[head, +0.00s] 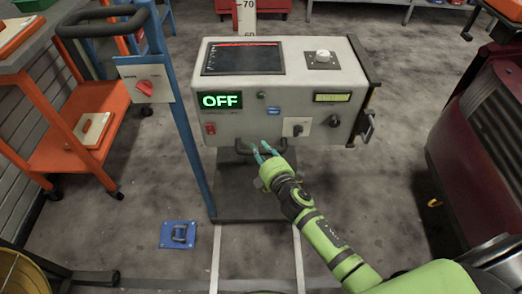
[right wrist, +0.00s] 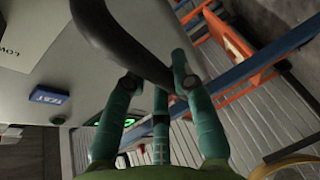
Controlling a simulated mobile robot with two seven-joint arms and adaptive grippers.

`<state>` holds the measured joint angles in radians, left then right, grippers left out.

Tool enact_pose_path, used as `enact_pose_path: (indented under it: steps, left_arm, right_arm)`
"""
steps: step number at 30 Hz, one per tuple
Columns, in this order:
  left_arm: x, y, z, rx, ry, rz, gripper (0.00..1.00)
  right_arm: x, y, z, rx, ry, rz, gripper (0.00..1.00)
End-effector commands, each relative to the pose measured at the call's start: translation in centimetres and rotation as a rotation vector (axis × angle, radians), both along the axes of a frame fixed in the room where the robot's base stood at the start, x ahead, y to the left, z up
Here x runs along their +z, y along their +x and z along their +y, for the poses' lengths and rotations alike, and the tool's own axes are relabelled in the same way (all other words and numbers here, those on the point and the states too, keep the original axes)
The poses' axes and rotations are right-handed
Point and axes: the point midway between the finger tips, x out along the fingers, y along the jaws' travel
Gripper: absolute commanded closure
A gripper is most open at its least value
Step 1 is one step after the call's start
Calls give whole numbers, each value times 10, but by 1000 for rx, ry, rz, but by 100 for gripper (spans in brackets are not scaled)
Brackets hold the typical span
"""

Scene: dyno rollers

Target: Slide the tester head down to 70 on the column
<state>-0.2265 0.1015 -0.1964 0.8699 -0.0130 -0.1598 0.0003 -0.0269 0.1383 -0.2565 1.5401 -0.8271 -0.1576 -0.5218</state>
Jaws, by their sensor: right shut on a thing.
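The tester head (head: 280,120) is a grey box with a dark screen, a green OFF display and knobs. It sits on the column (head: 244,18), a white scale behind it. The number 70 shows at the picture's top edge, and 60 is partly cut by the head's rear edge. A dark handle (head: 240,149) is on the lower front of the head; it also shows in the right wrist view (right wrist: 110,35). My right gripper (head: 261,150) is shut on this handle, its teal fingers around the bar (right wrist: 158,78). My left gripper is in neither view.
A blue post (head: 186,130) with a red-knob panel (head: 146,82) stands left of the head. An orange cart (head: 70,140) is farther left, and a dark red machine (head: 480,140) at right. A blue plate (head: 179,234) lies on the floor.

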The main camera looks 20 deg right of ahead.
Motion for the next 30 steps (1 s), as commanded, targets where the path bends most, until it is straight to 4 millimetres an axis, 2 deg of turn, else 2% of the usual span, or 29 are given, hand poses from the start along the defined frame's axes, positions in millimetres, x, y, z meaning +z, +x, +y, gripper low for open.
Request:
enact_pose_path:
  steps: [3, 4, 6, 15, 19, 23, 30]
  left_arm:
    - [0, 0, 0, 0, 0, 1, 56]
    - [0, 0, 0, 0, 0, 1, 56]
    - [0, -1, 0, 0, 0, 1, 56]
    - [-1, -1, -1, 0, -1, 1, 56]
    - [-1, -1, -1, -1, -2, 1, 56]
    - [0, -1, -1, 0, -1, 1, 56]
    - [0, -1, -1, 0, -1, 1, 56]
  right_arm:
    - [-3, -1, -1, -3, -5, 6, 100]
    - [-3, -1, -2, -3, -5, 6, 70]
    - [-2, -1, -1, -3, -4, 5, 49]
    - [-1, -1, -1, -1, -1, 1, 49]
    - [0, -8, -1, 0, -2, 2, 49]
    - [4, -28, -4, 2, -2, 3, 49]
    - [13, -80, -10, 0, -3, 5, 49]
